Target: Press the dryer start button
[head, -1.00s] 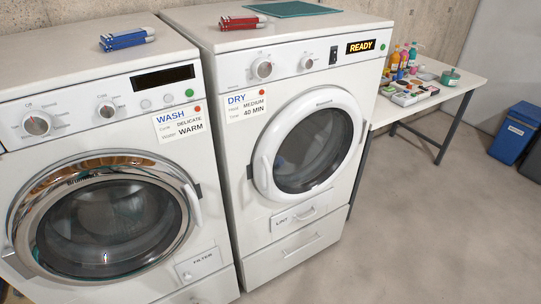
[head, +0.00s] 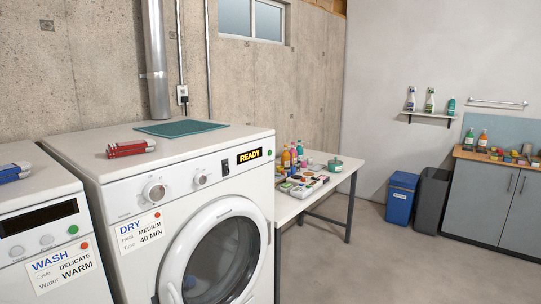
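The white dryer (head: 130,252) stands left of centre, its round door (head: 225,262) shut. Its display (head: 248,156) glows READY. A small green button (head: 270,153) sits just right of the display, near the panel's right end. Left of the display are a dark switch (head: 225,167) and two knobs, the larger one (head: 154,192) furthest left. A DRY label (head: 140,232) reads medium heat and 40 min. Neither of my grippers is in view.
The washer (head: 60,285) stands left of the dryer, partly cut off. A red item (head: 130,148) and a teal cloth (head: 180,128) lie on the dryer top. A cluttered white table (head: 345,172) stands to the right. Open floor (head: 370,265) lies right of the dryer.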

